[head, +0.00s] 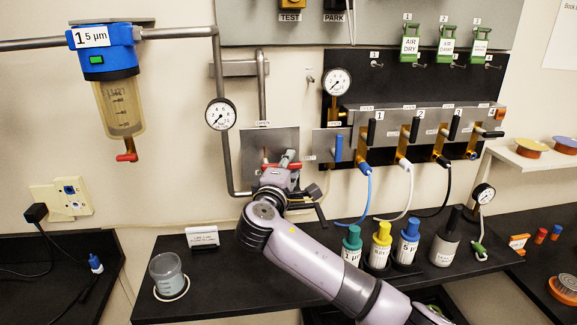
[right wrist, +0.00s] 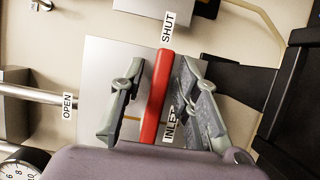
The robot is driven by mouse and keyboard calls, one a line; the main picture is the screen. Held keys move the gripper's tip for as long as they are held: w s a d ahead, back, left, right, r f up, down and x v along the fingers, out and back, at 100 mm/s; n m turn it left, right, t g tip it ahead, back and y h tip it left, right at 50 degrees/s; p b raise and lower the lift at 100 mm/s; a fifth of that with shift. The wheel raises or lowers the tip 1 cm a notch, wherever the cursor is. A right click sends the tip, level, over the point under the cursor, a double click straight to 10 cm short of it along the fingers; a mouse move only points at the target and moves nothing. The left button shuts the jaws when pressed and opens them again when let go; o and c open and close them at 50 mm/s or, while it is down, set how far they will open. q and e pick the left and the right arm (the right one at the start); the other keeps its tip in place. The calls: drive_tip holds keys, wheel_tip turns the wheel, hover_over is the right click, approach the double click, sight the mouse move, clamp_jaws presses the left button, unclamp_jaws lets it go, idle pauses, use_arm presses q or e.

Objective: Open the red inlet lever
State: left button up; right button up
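The red inlet lever (right wrist: 157,95) is on a grey panel (head: 258,140) on the wall. In the right wrist view its free end lies at the SHUT label (right wrist: 167,27), and an INLET label (right wrist: 170,124) is near its other end. The OPEN label (right wrist: 68,106) is off to the left there. My right gripper (right wrist: 153,92) is open, with one finger on each side of the lever. A gap shows on the left; the right finger is close to it, contact unclear. In the head view my right gripper (head: 284,164) covers much of the lever. My left gripper is not in view.
A grey pipe and round gauge (head: 220,114) are left of the panel. A blue lever (head: 338,148) and a manifold with black levers are to the right. Bottles (head: 380,245) and a cup (head: 167,272) stand on the black bench below.

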clamp_jaws()
drive_tip(key=shift+f, duration=0.1)
idle(0.5)
